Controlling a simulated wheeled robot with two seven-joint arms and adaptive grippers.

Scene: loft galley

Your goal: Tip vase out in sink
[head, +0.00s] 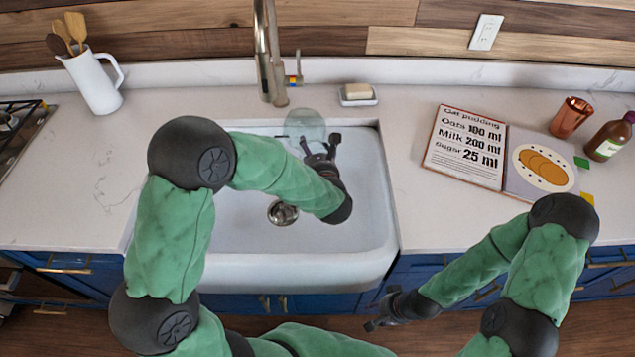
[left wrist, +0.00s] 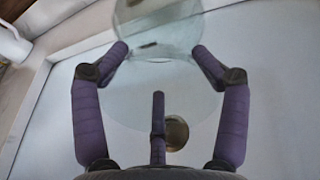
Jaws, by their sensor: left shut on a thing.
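The vase (head: 304,124) is clear, see-through glass, held over the back of the white sink (head: 235,225). My left gripper (head: 321,140) is shut on it, reaching in from the front. In the left wrist view the vase (left wrist: 158,28) sits between the two purple fingertips (left wrist: 160,50), with its round glass outline spreading below them. I cannot tell its exact tilt or whether it holds anything. The drain (head: 283,213) lies in the sink floor nearer the front. My right gripper (head: 381,309) is open and empty, low in front of the cabinets.
The tall faucet (head: 268,55) stands behind the sink, left of the vase. A soap dish (head: 358,99) sits close behind the sink. A white jug with utensils (head: 93,82) stands left. An open recipe book (head: 467,147), copper cup (head: 571,117) and brown bottle (head: 608,138) are right.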

